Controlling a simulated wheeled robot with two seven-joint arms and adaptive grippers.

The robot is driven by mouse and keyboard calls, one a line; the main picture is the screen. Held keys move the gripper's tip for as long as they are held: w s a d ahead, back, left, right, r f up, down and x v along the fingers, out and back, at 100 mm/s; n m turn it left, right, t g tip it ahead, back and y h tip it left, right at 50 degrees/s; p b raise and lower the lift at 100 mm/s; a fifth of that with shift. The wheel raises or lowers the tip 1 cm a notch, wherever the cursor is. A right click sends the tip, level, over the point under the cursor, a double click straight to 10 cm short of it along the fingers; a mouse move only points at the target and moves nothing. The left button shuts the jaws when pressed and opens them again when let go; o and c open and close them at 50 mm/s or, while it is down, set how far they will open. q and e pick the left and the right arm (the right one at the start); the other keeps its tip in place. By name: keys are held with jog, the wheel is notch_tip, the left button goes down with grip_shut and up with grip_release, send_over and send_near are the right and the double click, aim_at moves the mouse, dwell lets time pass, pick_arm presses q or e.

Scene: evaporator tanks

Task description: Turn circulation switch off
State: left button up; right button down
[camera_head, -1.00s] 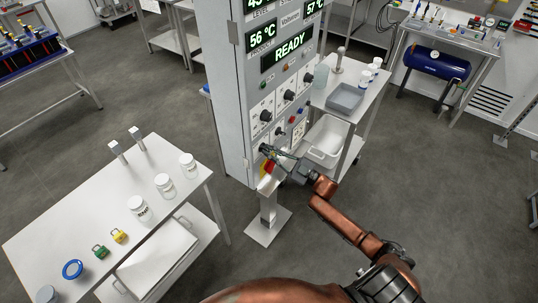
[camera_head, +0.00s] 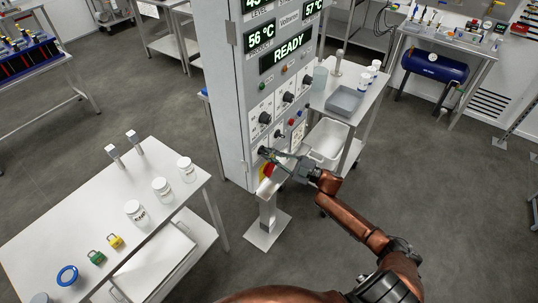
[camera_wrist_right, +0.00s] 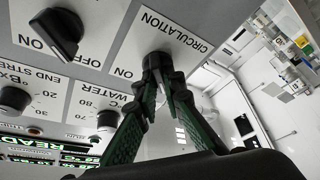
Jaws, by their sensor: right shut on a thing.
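The circulation switch is a black knob (camera_wrist_right: 157,62) on a white plate labelled CIRCULATION in the right wrist view, where the panel appears upside down. An ON label (camera_wrist_right: 123,72) shows beside it; its OFF label is not visible. My right gripper (camera_wrist_right: 160,72) has its fingertips closed around the knob, hiding most of it, so I cannot tell which way it points. In the head view, my right gripper (camera_head: 266,153) reaches the low front of the grey control cabinet (camera_head: 230,110). My left gripper is not in view.
A similar black switch (camera_wrist_right: 57,32) sits beside the circulation plate. A red and yellow part (camera_head: 267,171) is just below my gripper. A white table (camera_head: 60,205) with jars stands left; a cart with a grey tray (camera_head: 345,98) stands right. The floor in front is open.

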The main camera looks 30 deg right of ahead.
jog(key=c, duration=2)
grip_release()
jog(key=shift+c, duration=0.2)
jog(key=v, duration=1.2)
jog(key=shift+f, duration=0.1)
